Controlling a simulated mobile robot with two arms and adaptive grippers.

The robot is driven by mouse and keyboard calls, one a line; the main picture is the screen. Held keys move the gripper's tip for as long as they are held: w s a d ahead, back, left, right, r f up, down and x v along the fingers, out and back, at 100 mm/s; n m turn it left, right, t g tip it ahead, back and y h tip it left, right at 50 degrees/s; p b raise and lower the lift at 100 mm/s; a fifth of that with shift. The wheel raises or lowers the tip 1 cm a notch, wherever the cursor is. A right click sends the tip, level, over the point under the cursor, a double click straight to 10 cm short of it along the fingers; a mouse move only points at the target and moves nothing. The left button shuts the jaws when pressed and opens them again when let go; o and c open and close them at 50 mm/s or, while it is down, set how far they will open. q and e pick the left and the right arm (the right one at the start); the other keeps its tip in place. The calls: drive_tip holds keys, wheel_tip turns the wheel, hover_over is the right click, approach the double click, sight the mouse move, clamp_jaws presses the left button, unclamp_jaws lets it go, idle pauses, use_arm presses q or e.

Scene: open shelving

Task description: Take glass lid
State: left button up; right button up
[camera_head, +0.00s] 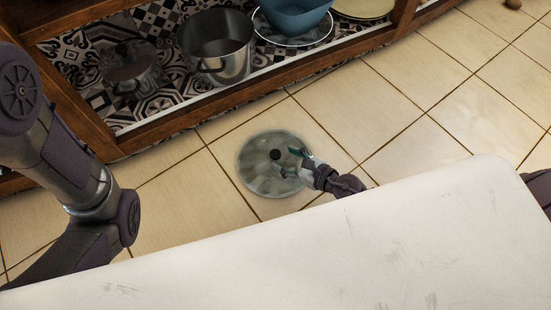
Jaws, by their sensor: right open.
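The round glass lid (258,178) with a dark knob (275,154) appears to lie flat on the tiled floor in front of the shelf. My right gripper (288,161) is over the right part of the lid, with its fingers open and pointing left toward the knob. The knob is just beyond the fingertips and not between them. I cannot tell whether a finger touches the glass. The gripper hides part of the lid's right side. My left arm comes in at the left, but its gripper is out of view.
The wooden open shelving (155,131) runs along the back. Its patterned bottom holds a small metal pot (130,70), a larger steel pot (217,50), a blue bowl (295,18) on a plate (310,41) and yellowish plates (363,8). The tiles (400,95) to the lid's right are clear.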

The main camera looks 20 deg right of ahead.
sight(275, 153)
drive_tip(key=b+x, duration=0.1)
drive_tip(key=x, duration=0.3)
drive_tip(key=shift+w+a, duration=0.1)
drive_tip(key=shift+a, duration=0.15)
drive_tip(key=shift+c, duration=0.2)
clamp_jaws()
